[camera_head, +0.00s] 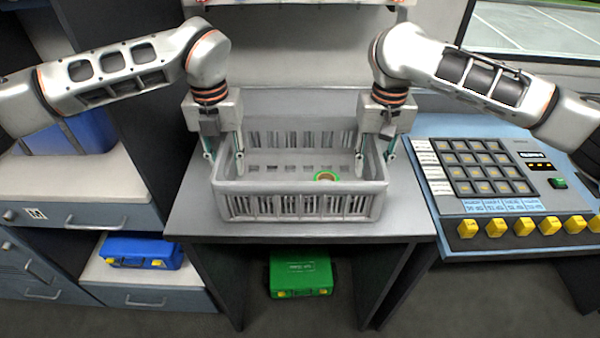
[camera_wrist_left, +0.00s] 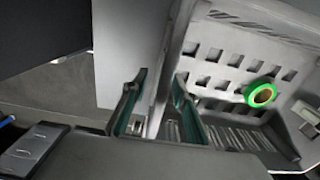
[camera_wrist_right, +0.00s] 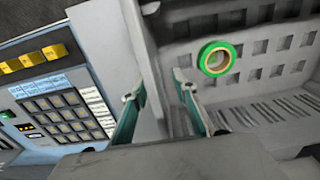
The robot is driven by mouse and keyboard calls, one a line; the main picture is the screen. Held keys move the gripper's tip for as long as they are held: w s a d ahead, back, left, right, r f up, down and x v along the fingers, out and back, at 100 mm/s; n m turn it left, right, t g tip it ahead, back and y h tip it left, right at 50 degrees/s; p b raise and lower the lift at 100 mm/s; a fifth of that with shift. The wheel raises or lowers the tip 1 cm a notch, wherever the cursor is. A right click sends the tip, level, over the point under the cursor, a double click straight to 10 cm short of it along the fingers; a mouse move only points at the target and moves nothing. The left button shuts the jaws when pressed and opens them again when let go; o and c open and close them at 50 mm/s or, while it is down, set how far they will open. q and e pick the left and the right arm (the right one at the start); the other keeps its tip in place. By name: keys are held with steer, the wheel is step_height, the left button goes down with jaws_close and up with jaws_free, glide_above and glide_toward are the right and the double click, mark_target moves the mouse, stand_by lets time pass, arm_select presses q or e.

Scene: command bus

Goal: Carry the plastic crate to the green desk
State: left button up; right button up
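The grey plastic crate (camera_head: 300,206), with slotted walls, stands upright on a grey desk (camera_head: 405,222). A green ring-shaped roll (camera_head: 327,176) lies inside it; the roll also shows in the left wrist view (camera_wrist_left: 261,95) and right wrist view (camera_wrist_right: 216,58). My left gripper (camera_head: 224,163) is at the crate's left wall, one finger outside and one inside, with a gap between the fingers and the wall. My right gripper (camera_head: 375,163) straddles the right wall in the same way, its fingers apart. I see no green desk in these views.
A blue control console (camera_head: 480,155) with yellow buttons stands right of the desk. A green case (camera_head: 300,276) is under the desk. A blue case (camera_head: 143,252) sits on a low drawer unit at left. A wall panel rises behind the crate.

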mark_target(222, 145)
arm_select(q)
jaws_close()
arm_select(e)
jaws_close()
arm_select(q)
steer(key=shift+r, duration=0.15)
arm_select(e)
steer(key=shift+r, duration=0.2)
